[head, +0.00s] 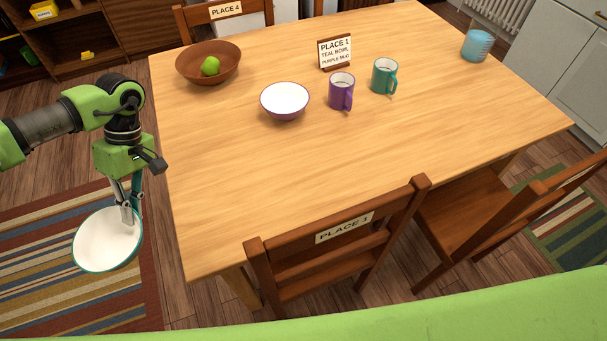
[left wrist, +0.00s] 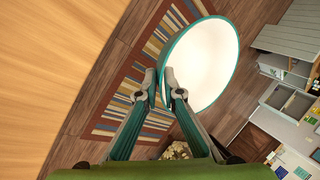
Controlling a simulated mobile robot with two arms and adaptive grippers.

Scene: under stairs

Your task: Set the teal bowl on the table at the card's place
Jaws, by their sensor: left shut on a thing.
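My left gripper (head: 129,212) is shut on the rim of the teal bowl (head: 104,243), white inside with a teal edge. The bowl hangs over the striped rug, left of the wooden table (head: 230,190) and apart from it. In the left wrist view the bowl (left wrist: 203,62) is at the fingertips (left wrist: 163,84). The card (head: 334,52) stands on the table's far half and reads "PLACE 1, TEAL BOWL, PURPLE MUG". A chair (head: 345,229) at the near edge bears the label "PLACE 1". The purple mug (head: 341,92) stands just in front of the card. My right gripper is not in view.
A purple bowl (head: 284,101), a teal mug (head: 384,77), a brown bowl (head: 207,55) with a green fruit and a blue cup (head: 477,46) stand on the table. The table's near half is clear. Another chair (head: 490,215) stands at the right. A "PLACE 4" chair (head: 226,14) is behind.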

